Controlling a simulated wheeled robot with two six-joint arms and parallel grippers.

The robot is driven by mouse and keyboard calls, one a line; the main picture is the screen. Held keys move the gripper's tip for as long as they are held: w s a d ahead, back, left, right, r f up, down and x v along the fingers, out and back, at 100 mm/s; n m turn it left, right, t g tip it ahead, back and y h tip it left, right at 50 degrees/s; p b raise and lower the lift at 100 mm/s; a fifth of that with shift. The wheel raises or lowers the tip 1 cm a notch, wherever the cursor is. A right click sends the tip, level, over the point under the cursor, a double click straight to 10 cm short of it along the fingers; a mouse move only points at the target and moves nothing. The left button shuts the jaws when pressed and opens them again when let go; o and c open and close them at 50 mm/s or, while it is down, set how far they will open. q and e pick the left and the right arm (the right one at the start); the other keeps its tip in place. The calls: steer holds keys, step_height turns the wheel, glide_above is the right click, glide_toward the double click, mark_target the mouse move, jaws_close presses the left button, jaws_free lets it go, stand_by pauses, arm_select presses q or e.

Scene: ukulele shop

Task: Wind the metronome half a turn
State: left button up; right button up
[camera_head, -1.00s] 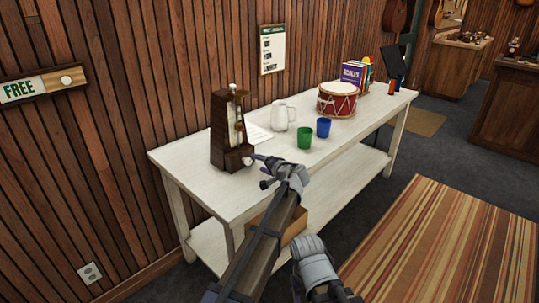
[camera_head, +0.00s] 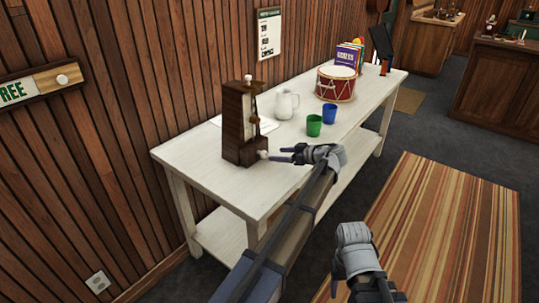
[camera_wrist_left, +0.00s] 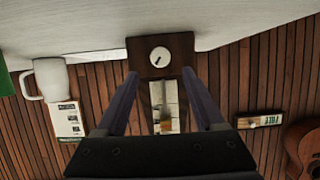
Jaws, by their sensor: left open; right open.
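The dark wooden metronome (camera_head: 240,125) stands upright near the front left of the white table. A pale round winding knob (camera_head: 263,154) sticks out low on its side. In the left wrist view the metronome appears upside down, and its knob (camera_wrist_left: 160,56) carries a short dark mark. My left gripper (camera_head: 272,156) is open, its fingers pointing at the knob. In the left wrist view its fingertips (camera_wrist_left: 160,73) flank the knob at a gap; I see no contact. My right gripper (camera_head: 338,288) is low in front of the table, partly hidden, away from the metronome.
On the white table (camera_head: 205,167) a white pitcher (camera_head: 287,104), a green cup (camera_head: 314,126), a blue cup (camera_head: 329,114) and a red drum (camera_head: 335,84) stand right of the metronome. A paper sheet lies behind it. The wood-panelled wall is close behind. The table front left is bare.

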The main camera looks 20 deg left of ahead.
mark_target(266, 154)
arm_select(q)
steer(key=b+x, duration=0.2)
steer(key=x, duration=0.3)
steer(key=shift+a+f, duration=0.15)
steer(key=shift+f, duration=0.05)
steer(key=shift+x, duration=0.8)
steer(key=shift+r, duration=0.1)
jaws_close()
